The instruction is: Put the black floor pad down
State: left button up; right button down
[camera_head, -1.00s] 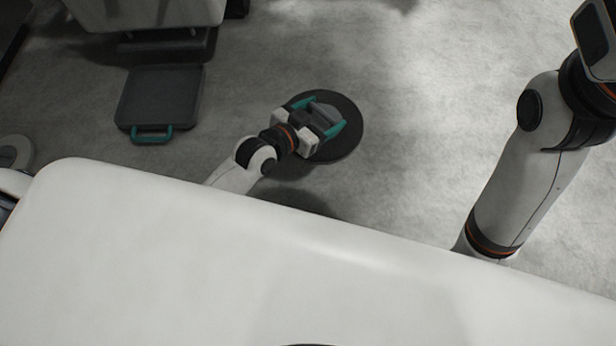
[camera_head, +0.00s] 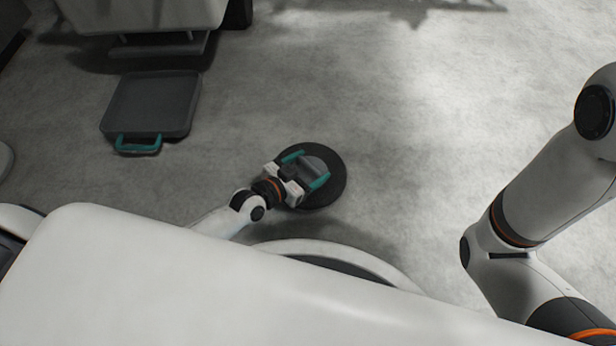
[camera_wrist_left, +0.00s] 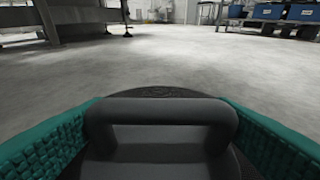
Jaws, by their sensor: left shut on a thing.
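The black floor pad (camera_head: 330,189) is a round dark disc with a raised grey-black handle on top. My left gripper (camera_head: 306,171) is over the pad, its teal fingers shut on the handle. In the left wrist view the handle (camera_wrist_left: 160,112) fills the space between the two teal fingers, and the far rim of the pad (camera_wrist_left: 168,92) shows behind it. A shadow lies on the floor nearer me; whether the pad touches the floor I cannot tell. My right arm shows at the right of the head view, but its gripper is out of view.
A dark flat tray (camera_head: 152,103) with a teal handle lies on the floor at the left. A pale machine (camera_head: 145,14) stands behind it. The grey floor (camera_head: 430,110) right of the pad is clear. Blue crates (camera_wrist_left: 268,12) show far off in the left wrist view.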

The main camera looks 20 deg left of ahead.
aim_at(305, 177)
pick_arm(q)
jog(key=shift+f+b, duration=1.05)
jog(key=shift+f, duration=0.55)
jog(key=o, duration=1.1)
jog(key=shift+r, duration=0.25)
jog(key=p+v, duration=0.7)
jog(key=v, duration=0.4)
jog(key=shift+s+a+r, duration=0.1)
jog(key=shift+s, duration=0.15)
jog(key=shift+s+a, duration=0.15)
jog(key=shift+s, duration=0.05)
